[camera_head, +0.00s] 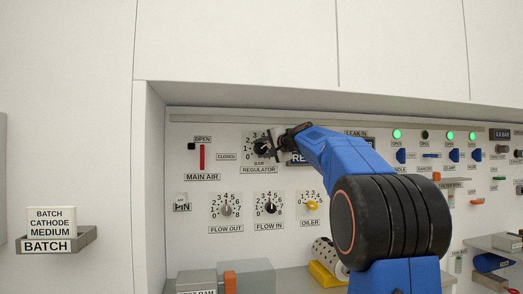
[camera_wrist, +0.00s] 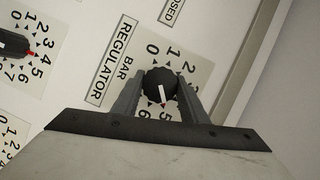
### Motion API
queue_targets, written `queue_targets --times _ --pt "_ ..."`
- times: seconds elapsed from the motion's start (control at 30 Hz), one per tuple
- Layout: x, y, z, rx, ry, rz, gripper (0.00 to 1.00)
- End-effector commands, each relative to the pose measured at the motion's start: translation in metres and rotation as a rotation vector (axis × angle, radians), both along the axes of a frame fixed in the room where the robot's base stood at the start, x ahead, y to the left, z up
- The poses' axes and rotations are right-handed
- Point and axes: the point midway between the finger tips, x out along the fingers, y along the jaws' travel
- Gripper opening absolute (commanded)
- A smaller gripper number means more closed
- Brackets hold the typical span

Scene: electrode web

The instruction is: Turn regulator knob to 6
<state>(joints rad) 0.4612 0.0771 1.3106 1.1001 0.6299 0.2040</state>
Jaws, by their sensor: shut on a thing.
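The black regulator knob (camera_wrist: 160,82) with a white pointer line sits on its white dial plate above the words BAR and REGULATOR. My gripper (camera_wrist: 161,88) is shut on it, one finger on each side, in the wrist view. The white line points down in that view, toward a mark that looks like 5. The 0, 1 and 2 show on the other side; my fingers and gripper body hide some of the other numbers. In the head view, my gripper (camera_head: 280,142) reaches the regulator knob (camera_head: 260,147) from the right and covers the dial's right side.
The red MAIN AIR handle (camera_head: 202,157) is left of the regulator. The FLOW OUT knob (camera_head: 226,209), FLOW IN knob (camera_head: 269,208) and yellow OILER knob (camera_head: 311,206) are below. A shelf overhangs the panel. Blue valves and green lights are at right.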

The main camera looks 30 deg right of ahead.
Motion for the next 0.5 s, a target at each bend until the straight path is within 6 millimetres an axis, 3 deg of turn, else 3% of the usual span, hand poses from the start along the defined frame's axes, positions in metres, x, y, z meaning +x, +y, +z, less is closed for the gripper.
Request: queue_targets --times 0.5 --pt "0.0003 -0.0003 -0.0033 0.439 -0.122 0.000 0.17"
